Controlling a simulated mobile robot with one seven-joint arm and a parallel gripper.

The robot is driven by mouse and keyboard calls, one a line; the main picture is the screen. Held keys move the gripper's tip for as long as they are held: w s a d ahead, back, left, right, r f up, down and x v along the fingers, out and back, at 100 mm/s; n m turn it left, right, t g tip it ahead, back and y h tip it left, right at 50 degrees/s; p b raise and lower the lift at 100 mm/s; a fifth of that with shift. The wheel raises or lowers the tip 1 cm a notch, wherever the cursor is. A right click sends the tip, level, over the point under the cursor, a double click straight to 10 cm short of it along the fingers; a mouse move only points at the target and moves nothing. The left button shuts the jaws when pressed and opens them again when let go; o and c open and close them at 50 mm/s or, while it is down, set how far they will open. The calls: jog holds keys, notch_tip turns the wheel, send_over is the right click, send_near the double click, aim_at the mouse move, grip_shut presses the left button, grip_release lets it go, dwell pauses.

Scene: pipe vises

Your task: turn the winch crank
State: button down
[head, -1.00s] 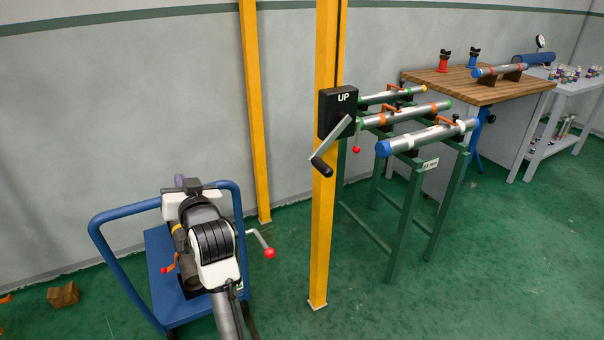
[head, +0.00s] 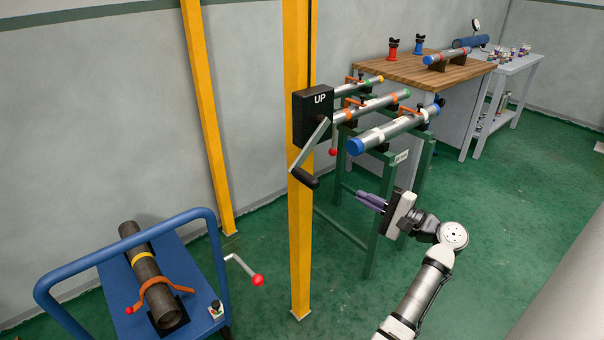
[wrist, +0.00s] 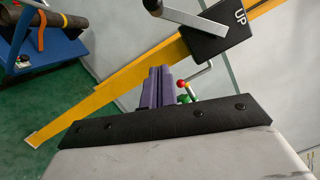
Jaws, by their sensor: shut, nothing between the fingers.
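The winch is a black box marked UP (head: 314,116) on a yellow post (head: 299,225). Its crank is a grey arm (head: 312,146) slanting down to a black handle (head: 304,178). My gripper (head: 362,197) is to the right of the post, a little lower than the handle and apart from it. Its purple fingers are together and empty. In the wrist view the closed fingers (wrist: 158,86) point toward the post, with the winch box (wrist: 218,32) and crank arm (wrist: 186,14) above them. The black handle (wrist: 152,6) is partly cut off at the top edge.
A green rack (head: 372,250) with several pipes stands behind and right of the winch. A wooden bench (head: 400,70) is farther back. Green floor is open at right.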

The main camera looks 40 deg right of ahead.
jog(key=w+a+r+p, duration=0.2)
jog(key=w+a+p, duration=0.2)
jog(key=w, duration=0.5)
jog(key=shift+a+r, duration=0.2)
jog(key=shift+a, duration=1.05)
jog(key=shift+w+a+p, duration=0.1)
jog(key=shift+w+p, duration=0.1)
jog(key=shift+p, duration=0.15)
jog(key=shift+s+a+r+m+t, duration=0.1)
jog(key=shift+a+r+m+t, duration=0.2)
jog(key=shift+m, duration=0.2)
